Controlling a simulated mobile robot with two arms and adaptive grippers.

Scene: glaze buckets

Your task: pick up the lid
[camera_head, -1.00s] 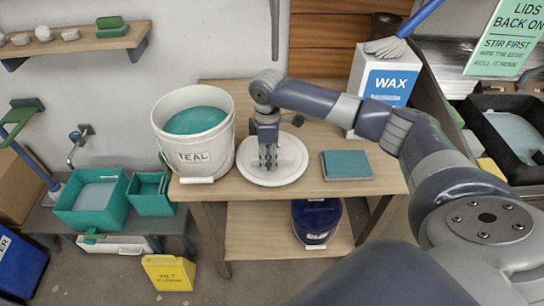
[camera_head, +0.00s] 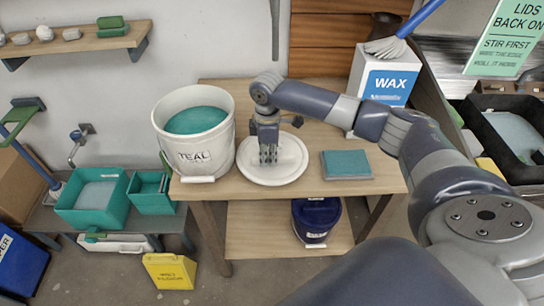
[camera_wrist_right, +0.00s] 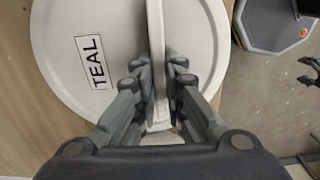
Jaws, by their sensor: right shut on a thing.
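The white round lid (camera_head: 284,172) lies on the wooden table, just right of the white bucket (camera_head: 229,150) marked TEAL. In the right wrist view the lid (camera_wrist_right: 65,35) shows a TEAL label and a raised bar handle (camera_wrist_right: 156,45) across its middle. My right gripper (camera_head: 268,158) points down over the lid. In the right wrist view its fingers (camera_wrist_right: 160,92) are closed on both sides of the handle. In the head view the fingers hide the handle. I cannot tell any gap between lid and table. My left gripper is not in view.
The bucket is open, with teal glaze (camera_head: 195,120) inside. A teal sponge-like block (camera_head: 346,164) lies right of the lid. A WAX box (camera_head: 385,85) stands behind at the right. A dark blue bucket (camera_head: 316,220) is on the lower shelf.

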